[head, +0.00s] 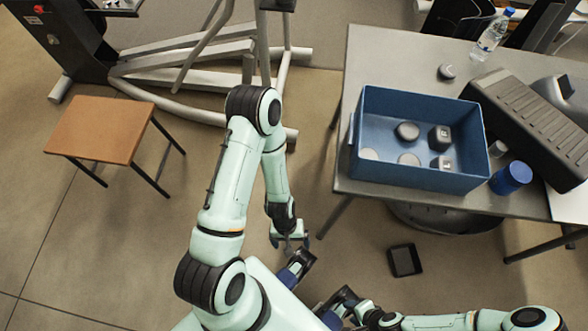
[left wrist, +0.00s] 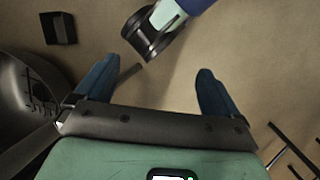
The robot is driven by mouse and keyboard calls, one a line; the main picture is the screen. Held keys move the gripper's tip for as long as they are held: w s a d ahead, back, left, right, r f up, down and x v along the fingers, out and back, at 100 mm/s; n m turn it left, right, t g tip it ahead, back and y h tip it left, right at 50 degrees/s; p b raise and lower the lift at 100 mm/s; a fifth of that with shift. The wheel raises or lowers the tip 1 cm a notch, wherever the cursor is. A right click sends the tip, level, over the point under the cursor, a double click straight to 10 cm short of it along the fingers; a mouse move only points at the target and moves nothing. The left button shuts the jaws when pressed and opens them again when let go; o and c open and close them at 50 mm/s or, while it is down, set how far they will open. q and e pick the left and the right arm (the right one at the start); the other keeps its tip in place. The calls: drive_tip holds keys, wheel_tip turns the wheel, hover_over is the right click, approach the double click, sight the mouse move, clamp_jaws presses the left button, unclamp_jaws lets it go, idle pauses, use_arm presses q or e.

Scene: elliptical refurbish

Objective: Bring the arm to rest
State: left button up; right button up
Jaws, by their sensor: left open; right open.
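My left arm rises from the bottom of the head view, bends at a high elbow and hangs down. Its left gripper (head: 290,241) points at the floor, left of the table. In the left wrist view the left gripper (left wrist: 154,88) shows two blue fingers wide apart with nothing between them. My right arm lies low along the bottom right of the head view. Its right gripper (head: 337,303) is open near the bottom centre, partly cut off and foreshortened. I see nothing held in either gripper.
A small black box (head: 404,260) lies on the floor. A wooden stool (head: 98,128) stands left.

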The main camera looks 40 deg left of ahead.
use_arm(q)
drive_tip(key=s+d+f+m, duration=0.1)
drive_tip(key=d+m, duration=0.1)
drive_tip(key=s+d+f+m, duration=0.1)
drive_tip(key=m, duration=0.1)
drive_tip(key=shift+s+d+f, duration=0.15)
drive_tip(key=shift+s+d, duration=0.2)
